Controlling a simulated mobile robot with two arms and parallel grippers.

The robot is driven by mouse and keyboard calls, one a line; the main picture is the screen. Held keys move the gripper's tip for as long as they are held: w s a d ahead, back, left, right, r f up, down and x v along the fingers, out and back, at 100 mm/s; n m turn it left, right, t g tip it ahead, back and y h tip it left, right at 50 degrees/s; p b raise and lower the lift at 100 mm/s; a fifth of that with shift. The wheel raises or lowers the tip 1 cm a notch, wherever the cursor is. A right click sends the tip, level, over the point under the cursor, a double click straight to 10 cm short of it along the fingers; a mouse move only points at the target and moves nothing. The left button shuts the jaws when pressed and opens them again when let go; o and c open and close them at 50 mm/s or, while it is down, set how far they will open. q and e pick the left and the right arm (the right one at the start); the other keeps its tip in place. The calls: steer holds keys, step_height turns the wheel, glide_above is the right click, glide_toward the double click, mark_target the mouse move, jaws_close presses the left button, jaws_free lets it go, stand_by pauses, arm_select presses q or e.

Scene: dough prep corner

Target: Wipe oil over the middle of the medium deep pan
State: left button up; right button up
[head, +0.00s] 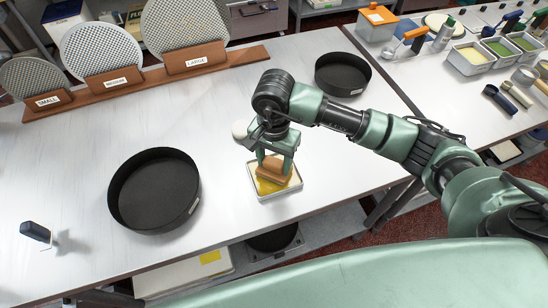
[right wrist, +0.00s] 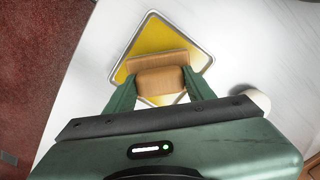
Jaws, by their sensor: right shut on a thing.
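My right gripper (head: 274,158) is shut on a tan block-shaped wiper (head: 270,174); the wiper also shows between the fingers in the right wrist view (right wrist: 158,64). The wiper is over a shallow square metal tray (head: 291,189) of yellow oil (head: 265,187). I cannot tell whether its underside touches the oil. A wide black pan (head: 150,192) stands left of the tray, and a smaller-looking black pan (head: 340,75) stands farther back at the right. Their labels are too small to read, so I cannot tell which is medium. My left gripper is out of view.
A wooden rack (head: 140,88) at the back holds perforated discs labelled small, medium and large. A small pale round thing (head: 240,130) lies behind the tray. A dark-handled tool (head: 36,232) is at the front left. The table between the pans is largely clear.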

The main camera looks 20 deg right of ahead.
mark_target(275, 161)
stand_by(0.8)
steer(key=shift+f+b, duration=0.45)
steer(key=shift+b, duration=0.1)
steer(key=shift+s+f+b, duration=0.15)
steer(key=shift+b, duration=0.3)
stand_by(1.9)
steer(key=shift+r+p, duration=0.55)
steer(key=shift+r, duration=0.7)
steer(key=shift+r+p, duration=0.8)
steer(key=shift+r, duration=1.6)
